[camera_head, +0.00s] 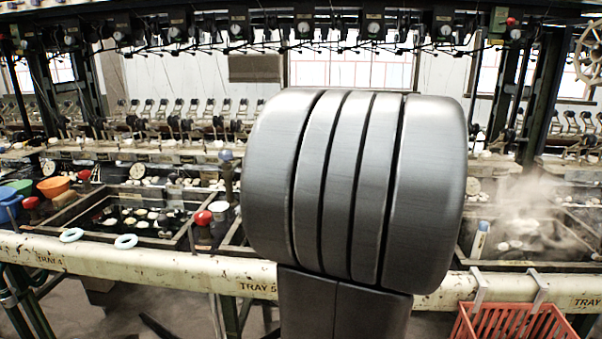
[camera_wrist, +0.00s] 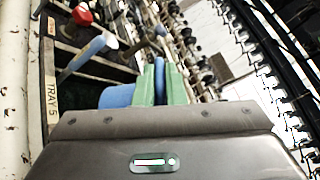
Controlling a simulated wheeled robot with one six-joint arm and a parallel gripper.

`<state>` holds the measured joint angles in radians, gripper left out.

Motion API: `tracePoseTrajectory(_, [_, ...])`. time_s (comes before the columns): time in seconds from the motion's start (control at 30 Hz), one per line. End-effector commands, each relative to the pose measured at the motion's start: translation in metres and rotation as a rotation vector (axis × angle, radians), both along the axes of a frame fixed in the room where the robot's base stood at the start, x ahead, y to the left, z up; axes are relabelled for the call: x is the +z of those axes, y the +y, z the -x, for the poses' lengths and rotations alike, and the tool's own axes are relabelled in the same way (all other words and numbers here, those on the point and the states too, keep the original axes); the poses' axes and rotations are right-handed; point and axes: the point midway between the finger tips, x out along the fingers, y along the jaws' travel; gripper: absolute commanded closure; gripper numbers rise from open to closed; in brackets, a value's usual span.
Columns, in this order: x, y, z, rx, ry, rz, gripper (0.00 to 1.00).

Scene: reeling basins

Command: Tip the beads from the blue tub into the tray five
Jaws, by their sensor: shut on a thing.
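My gripper (camera_wrist: 160,86) shows in the wrist view with green fingers shut on the wall of a blue tub (camera_wrist: 117,96). The tub is partly hidden behind the fingers and my wrist, so its beads and its tilt cannot be made out. Tray five is marked by the label TRAY 5 (camera_wrist: 52,95) at the left of the wrist view, with the held tub to the right of that label. In the head view the label (camera_head: 258,287) is on the front rail, and my grey arm hides most of the tray behind it, along with the gripper and tub.
An orange bowl (camera_head: 53,186), a green bowl (camera_head: 18,187) and another blue container (camera_head: 8,205) stand at the far left. Two pale rings (camera_head: 125,241) lie on the rail. A red crate (camera_head: 512,322) hangs at the front right. Steam rises over the right basin.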

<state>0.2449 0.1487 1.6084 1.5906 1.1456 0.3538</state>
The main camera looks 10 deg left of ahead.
Motion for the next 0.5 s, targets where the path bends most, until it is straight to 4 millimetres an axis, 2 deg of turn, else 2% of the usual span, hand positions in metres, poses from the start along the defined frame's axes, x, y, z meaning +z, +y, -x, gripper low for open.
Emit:
tracePoseTrajectory(0.03, [0.006,-0.001,-0.001,-0.001,0.012,-0.007,1.0])
tracePoseTrajectory(0.5, [0.016,-0.012,-0.021,0.0,0.124,-0.07,1.0])
